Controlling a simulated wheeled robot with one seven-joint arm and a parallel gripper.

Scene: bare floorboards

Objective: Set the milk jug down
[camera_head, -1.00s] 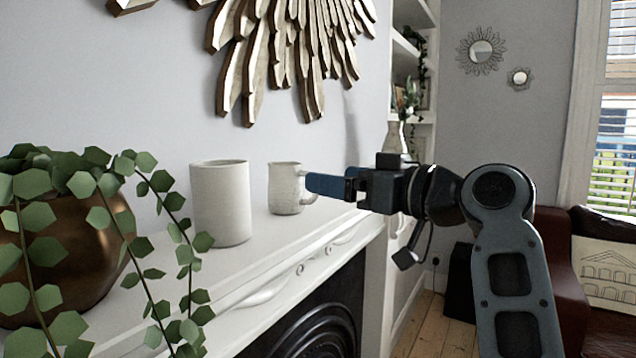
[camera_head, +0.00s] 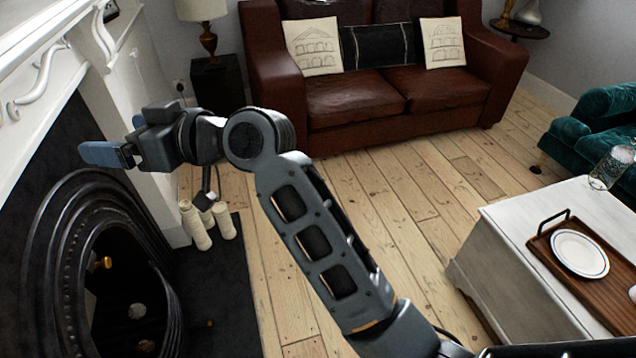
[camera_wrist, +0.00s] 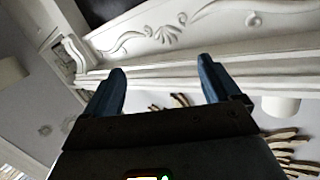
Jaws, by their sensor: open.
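My gripper (camera_head: 100,153) is at the left of the head view, in front of the fireplace. In the wrist view my gripper (camera_wrist: 162,68) has its two blue fingers wide apart with nothing between them. The milk jug is out of the head view. In the wrist view, which is upside down, a pale rounded vessel (camera_wrist: 281,106) stands on the mantelpiece at the right, apart from the fingers. I cannot tell if it is the jug or the tall white vase.
The white mantelpiece (camera_head: 50,35) edges the upper left, above the black fireplace (camera_head: 65,235). Pale candles (camera_head: 196,226) stand on the hearth. A brown sofa (camera_head: 345,98) is at the back. A white table (camera_head: 512,236) with a wooden tray (camera_head: 552,250) is at the right. Floorboards between are open.

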